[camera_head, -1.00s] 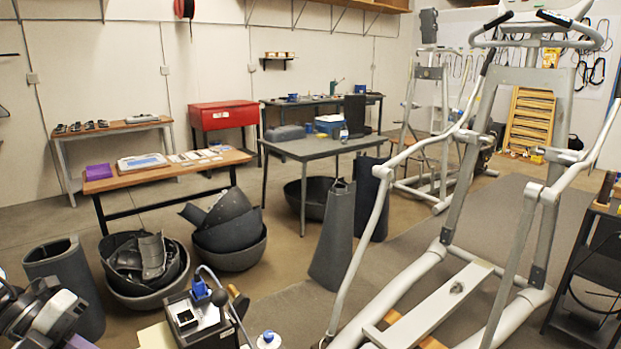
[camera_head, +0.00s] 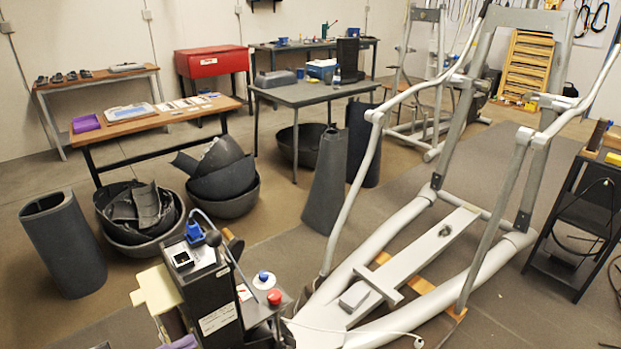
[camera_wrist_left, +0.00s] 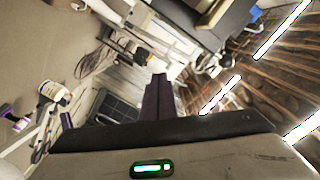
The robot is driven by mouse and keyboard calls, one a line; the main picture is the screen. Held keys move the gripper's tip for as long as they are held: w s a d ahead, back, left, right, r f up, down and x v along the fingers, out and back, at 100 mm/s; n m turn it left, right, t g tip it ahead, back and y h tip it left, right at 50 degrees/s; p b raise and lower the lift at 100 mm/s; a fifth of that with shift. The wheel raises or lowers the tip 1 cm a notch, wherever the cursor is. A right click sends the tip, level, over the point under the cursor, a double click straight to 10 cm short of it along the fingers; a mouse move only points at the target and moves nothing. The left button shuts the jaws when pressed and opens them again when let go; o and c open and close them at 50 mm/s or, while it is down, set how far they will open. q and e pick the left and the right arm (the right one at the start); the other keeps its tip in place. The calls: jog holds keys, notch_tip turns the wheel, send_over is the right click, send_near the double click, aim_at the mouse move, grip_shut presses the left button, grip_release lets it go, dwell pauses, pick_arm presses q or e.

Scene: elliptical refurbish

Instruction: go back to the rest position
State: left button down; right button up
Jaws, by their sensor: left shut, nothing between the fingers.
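My left gripper (camera_wrist_left: 159,80) shows in the left wrist view as dark fingers pressed together with nothing between them. Its fingers point away into a tilted view of the room, and I see no contact with anything. In the head view the left arm is almost wholly out of the picture. My right gripper is not in view.
A black box-shaped unit (camera_head: 208,292) with a blue-handled cable stands close in front. The elliptical machine (camera_head: 415,245) fills the right. Bins of dark shells (camera_head: 222,205) and a grey tube (camera_head: 62,243) stand left. A wooden table (camera_head: 185,112) is behind; carpet (camera_head: 285,245) lies between.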

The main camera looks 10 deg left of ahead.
pick_arm(q)
notch_tip(320, 180, down, 10)
jog(key=a+n+y, duration=0.1)
jog(key=n+y, duration=0.7)
jog(key=s+d+f+n+g+y, duration=0.1)
jog(key=s+d+f+n+g, duration=0.15)
jog(key=s+f+g, duration=0.55)
jog(key=d+n+t, duration=0.1)
jog(key=d+n, duration=0.1)
jog(key=d, duration=0.4)
jog(key=s+d+f+n+t, duration=0.1)
jog(key=d+n, duration=0.1)
jog(key=d, duration=0.5)
jog(key=shift+s+n+t+h, duration=0.3)
jog(key=shift+n+t, duration=0.05)
jog(key=shift+t, duration=0.05)
